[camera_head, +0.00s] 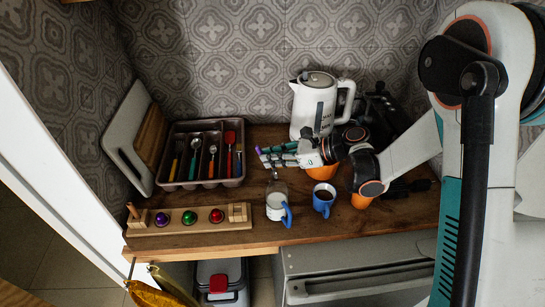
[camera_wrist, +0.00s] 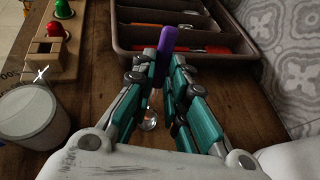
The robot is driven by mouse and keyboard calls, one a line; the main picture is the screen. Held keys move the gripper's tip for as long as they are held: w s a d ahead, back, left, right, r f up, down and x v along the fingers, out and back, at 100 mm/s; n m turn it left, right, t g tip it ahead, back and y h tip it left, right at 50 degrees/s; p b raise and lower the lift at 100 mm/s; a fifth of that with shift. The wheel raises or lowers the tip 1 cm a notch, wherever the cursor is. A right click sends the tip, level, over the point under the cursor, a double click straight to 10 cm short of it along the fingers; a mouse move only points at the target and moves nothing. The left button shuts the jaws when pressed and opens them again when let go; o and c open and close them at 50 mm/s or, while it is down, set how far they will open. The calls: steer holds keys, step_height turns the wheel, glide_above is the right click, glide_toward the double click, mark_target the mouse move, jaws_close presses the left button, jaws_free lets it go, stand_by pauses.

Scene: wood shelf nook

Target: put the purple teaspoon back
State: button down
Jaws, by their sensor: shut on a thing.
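The purple teaspoon (camera_wrist: 167,43) is held between the fingers of my gripper (camera_wrist: 163,75). Its purple handle points toward the cutlery tray, and its metal bowl (camera_wrist: 150,119) shows between the fingers on the near side. In the head view my gripper (camera_head: 270,155) is just right of the dark cutlery tray (camera_head: 174,186), above the wooden counter, with a small bit of purple at its tip. The tray holds several utensils, including a red-handled one (camera_head: 230,138) and a teal-handled one (camera_head: 195,144). In the wrist view the tray (camera_wrist: 130,38) lies beyond the fingertips.
A white kettle (camera_head: 314,105) stands behind. A wooden rack (camera_head: 170,229) with colored knobs lies in front of the tray. A cutting board (camera_head: 128,132) leans at left.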

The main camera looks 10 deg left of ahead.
steer(key=c, duration=1.6)
jaws_free()
steer(key=shift+r, duration=0.15)
steer(key=p+v, duration=0.2)
steer(key=v, duration=0.5)
steer(key=shift+d, duration=0.25)
steer(key=shift+r, duration=0.15)
